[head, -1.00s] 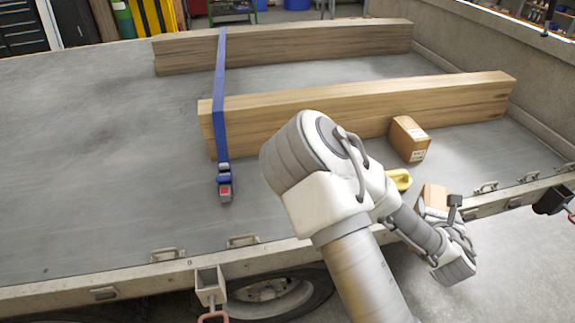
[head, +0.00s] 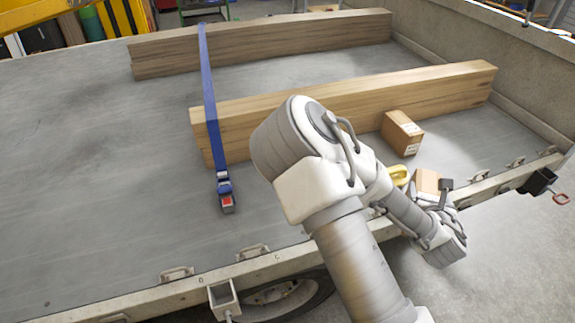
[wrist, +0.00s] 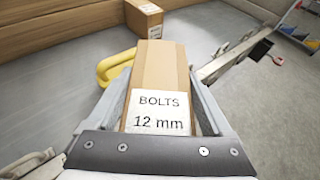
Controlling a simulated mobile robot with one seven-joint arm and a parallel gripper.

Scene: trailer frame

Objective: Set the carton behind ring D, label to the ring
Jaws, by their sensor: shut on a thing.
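My gripper (wrist: 160,98) is shut on a brown carton (wrist: 160,75), its fingers on both sides of it. The carton's white label (wrist: 158,115) reads "BOLTS 12 mm" and faces the wrist camera. In the head view the held carton (head: 427,181) shows beyond my forearm, near the truck bed's side rail (head: 140,302). Lashing rings sit along this rail, two left of my arm (head: 177,274) (head: 253,251) and several to the right (head: 477,175). My arm hides part of the rail. I cannot make out a letter D.
A second carton (head: 402,133) stands on the bed by the near timber beam (head: 440,93). A yellow looped handle (wrist: 112,68) is close left of the held carton. A blue strap (head: 209,100) crosses both beams. The bed's left part is clear.

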